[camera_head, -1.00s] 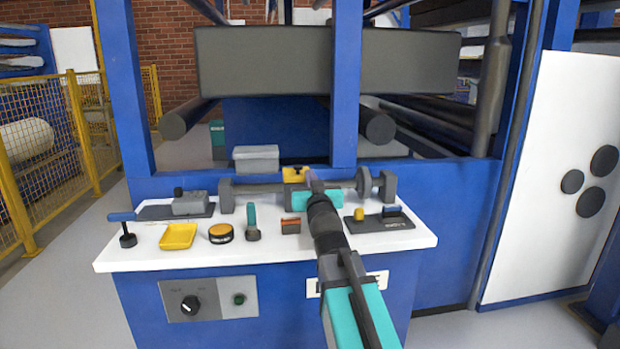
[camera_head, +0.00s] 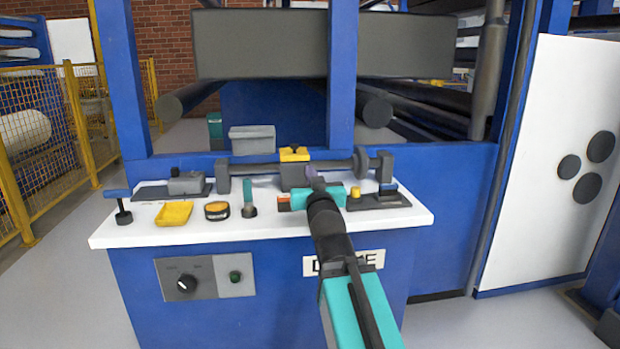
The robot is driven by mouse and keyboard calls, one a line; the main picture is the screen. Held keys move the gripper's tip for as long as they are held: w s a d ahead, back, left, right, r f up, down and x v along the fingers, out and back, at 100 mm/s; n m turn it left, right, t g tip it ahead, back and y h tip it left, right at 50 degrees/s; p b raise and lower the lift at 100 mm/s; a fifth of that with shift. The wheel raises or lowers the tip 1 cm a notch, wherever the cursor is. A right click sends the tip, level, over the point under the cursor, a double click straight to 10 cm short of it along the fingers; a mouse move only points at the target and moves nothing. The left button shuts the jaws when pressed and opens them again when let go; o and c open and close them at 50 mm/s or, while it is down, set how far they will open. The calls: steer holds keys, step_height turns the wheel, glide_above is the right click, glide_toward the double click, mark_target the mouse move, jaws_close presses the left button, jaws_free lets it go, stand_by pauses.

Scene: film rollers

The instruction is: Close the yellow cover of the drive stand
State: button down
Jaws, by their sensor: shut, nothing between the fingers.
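The drive stand (camera_head: 293,176) is a dark block on the white bench, with a shaft running through it. Its yellow cover (camera_head: 290,156) sits on top of the block and looks level, with a small dark knob on it. At this size I cannot tell whether it is fully seated. My gripper (camera_head: 311,172) is shut and empty. Its tips are just right of the block and lower in the picture than the cover, with a visible gap to the cover. My gripper and arm hide part of the bench and some of the shaft behind.
On the white bench (camera_head: 120,238) are a yellow tray (camera_head: 173,213), a round orange-and-black item (camera_head: 217,210), a teal-handled tool (camera_head: 248,198) and a dark plate (camera_head: 378,201) at right. A grey box (camera_head: 252,138) stands behind. A blue post rises behind my gripper.

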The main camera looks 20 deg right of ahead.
steer(key=shift+s+a+f+b, duration=0.15)
steer(key=shift+s+b, duration=0.3)
steer(key=shift+b, duration=0.6)
steer(key=shift+s+d+f+b, duration=0.15)
steer(key=shift+s+b, duration=0.25)
steer(key=shift+b, duration=0.6)
steer(key=shift+s+a, duration=0.1)
steer(key=shift+a, duration=0.05)
steer(key=shift+s+b, duration=0.15)
steer(key=shift+b, duration=0.3)
steer(key=shift+s, duration=0.1)
